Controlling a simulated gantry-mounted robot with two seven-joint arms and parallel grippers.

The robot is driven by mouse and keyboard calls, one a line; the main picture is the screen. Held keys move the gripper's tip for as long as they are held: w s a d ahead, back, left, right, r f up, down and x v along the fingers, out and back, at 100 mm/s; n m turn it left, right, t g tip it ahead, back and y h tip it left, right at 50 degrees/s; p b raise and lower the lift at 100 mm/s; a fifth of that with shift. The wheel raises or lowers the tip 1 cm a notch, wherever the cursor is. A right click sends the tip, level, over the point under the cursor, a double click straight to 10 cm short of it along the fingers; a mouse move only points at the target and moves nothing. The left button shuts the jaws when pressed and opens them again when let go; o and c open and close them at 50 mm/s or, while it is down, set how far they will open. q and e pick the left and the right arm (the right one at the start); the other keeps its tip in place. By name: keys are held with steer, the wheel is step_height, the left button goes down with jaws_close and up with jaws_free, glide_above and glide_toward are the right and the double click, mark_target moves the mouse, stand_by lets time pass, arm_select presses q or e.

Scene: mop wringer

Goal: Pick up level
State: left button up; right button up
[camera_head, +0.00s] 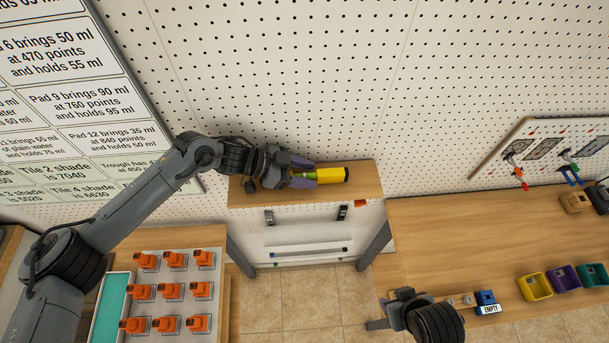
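A yellow block with a black end cap and a green strip (332,175), which looks like the level, is over the small wooden shelf (360,190) at the wall. My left gripper (306,173) is at its left end, with one purple finger on each side. I cannot tell whether the fingers press on it, or whether it rests on the shelf or is just above it. My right gripper (378,315) is low in the picture, at the left edge of the right-hand bench, far from the level. Its fingers are too small and dark to read.
A bench (450,230) on the right bears yellow (535,288), purple and green bins, and a blue box marked EMPTY (487,303). Orange fixtures (170,290) stand in rows at lower left beside a teal tray (112,305). A pegboard wall rises behind the shelf.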

arm_select(q)
jaws_close()
steer(key=shift+r, duration=0.15)
